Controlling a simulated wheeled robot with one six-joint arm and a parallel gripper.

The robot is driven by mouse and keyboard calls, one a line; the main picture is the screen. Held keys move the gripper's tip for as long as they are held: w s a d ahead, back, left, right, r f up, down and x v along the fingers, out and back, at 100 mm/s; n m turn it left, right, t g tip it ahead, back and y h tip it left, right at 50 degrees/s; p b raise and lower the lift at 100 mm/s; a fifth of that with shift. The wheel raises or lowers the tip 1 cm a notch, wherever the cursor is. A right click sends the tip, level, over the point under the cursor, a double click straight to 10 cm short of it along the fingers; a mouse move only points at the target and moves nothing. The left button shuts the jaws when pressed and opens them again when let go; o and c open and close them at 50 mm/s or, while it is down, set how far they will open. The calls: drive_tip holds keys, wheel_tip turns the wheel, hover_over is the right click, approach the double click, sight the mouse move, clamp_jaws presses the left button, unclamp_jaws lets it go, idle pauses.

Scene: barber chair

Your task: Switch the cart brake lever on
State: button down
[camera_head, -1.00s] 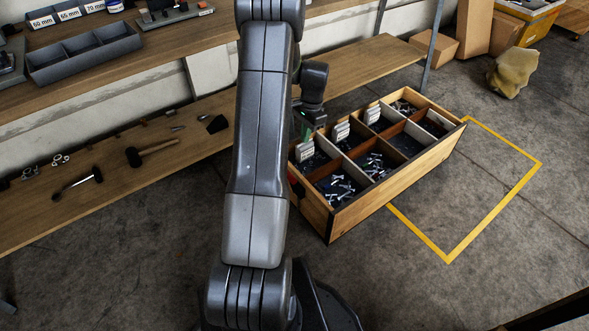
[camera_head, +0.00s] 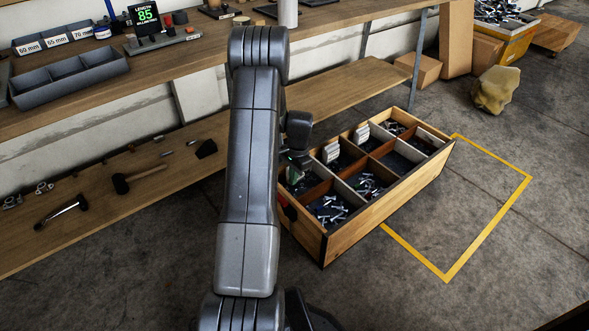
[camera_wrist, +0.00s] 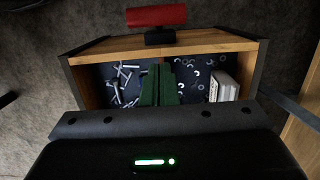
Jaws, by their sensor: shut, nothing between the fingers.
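The cart is a long wooden box (camera_head: 383,205) on the floor, divided into compartments holding screws, washers and white labelled cards. Its brake lever, a red bar (camera_wrist: 156,16) on a black mount, is outside the cart's end wall at the top of the wrist view. Only a small red part of it (camera_head: 288,208) shows beside my arm in the head view. My gripper (camera_wrist: 161,68) has green fingers, shut and empty, over the end compartments near the divider. The fingers appear apart from the lever. My arm hides part of the cart's near end in the head view.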

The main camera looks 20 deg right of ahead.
drive_tip(key=a+f, duration=0.1)
drive_tip(key=s+a+f+b, duration=0.1)
drive_tip(key=a+f, duration=0.1)
drive_tip(key=shift+a+f, duration=0.1)
drive_tip(key=shift+a, duration=0.1)
drive_tip(key=shift+s, duration=0.1)
idle(0.3)
